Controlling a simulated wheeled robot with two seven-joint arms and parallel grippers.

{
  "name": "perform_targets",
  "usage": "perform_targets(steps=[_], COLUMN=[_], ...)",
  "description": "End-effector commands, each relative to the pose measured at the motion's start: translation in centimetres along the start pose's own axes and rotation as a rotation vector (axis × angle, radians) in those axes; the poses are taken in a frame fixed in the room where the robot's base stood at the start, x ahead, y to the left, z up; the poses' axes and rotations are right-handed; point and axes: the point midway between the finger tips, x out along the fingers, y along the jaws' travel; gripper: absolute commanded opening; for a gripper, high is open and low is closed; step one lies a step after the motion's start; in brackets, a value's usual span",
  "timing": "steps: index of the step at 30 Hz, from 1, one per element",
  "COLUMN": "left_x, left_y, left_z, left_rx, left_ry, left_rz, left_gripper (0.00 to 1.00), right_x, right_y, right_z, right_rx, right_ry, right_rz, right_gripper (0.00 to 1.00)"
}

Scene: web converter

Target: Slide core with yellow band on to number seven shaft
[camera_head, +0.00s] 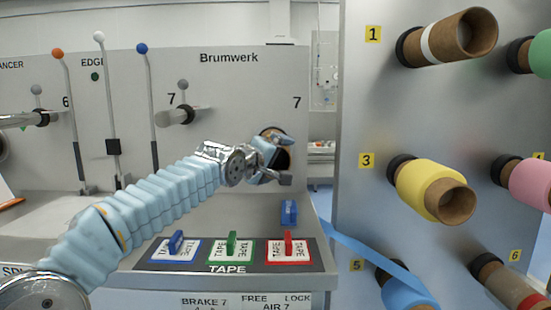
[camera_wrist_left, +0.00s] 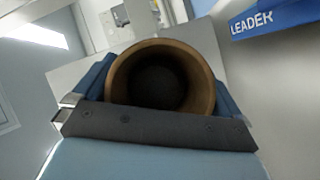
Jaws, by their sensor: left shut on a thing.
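A brown cardboard core (camera_head: 270,133) is held in my left gripper (camera_head: 274,160), just below the right-hand "7" label on the grey Brumwerk panel. In the left wrist view the open end of the core (camera_wrist_left: 212,82) faces the camera between the blue fingers of the gripper (camera_wrist_left: 155,95), and its inside is dark. No yellow band shows on it. Any shaft behind the held core is hidden, and I cannot tell whether the core is around one. My right gripper is out of view.
To the right, a pegboard (camera_head: 355,110) carries a white-banded core (camera_head: 470,30) on peg 1 and a yellow roll (camera_head: 420,185) on peg 3. A tape panel (camera_head: 225,270) lies below my arm. Levers (camera_head: 149,100) stand at the left.

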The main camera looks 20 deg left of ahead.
Motion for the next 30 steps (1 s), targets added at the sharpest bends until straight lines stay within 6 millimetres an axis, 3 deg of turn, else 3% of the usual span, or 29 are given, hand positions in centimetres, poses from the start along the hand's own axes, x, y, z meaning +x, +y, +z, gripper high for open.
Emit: perform_targets(steps=[1,14,15,23,26,30], left_x=[0.8,1.1,1.1,0.8,-0.3,-3.4], left_y=[-1.9,-2.0,-2.0,-2.1,-2.1,-1.9], left_z=[0.2,0.1,0.1,0.2,0.2,0.2], left_rx=[0.001,0.003,0.002,0.001,0.000,0.003], left_ry=[-0.006,-0.006,-0.006,-0.006,-0.004,0.000], left_rz=[-0.035,-0.036,-0.036,-0.036,-0.033,-0.026], left_gripper=[0.44,0.44,1.00,1.00,1.00,1.00], right_x=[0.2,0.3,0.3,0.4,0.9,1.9], right_y=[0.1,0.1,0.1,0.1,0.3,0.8], right_z=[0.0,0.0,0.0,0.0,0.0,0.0], right_rx=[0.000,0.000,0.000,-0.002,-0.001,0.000], right_ry=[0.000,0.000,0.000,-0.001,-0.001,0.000], right_rz=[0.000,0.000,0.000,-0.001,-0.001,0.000], right_gripper=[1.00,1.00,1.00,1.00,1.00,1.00])
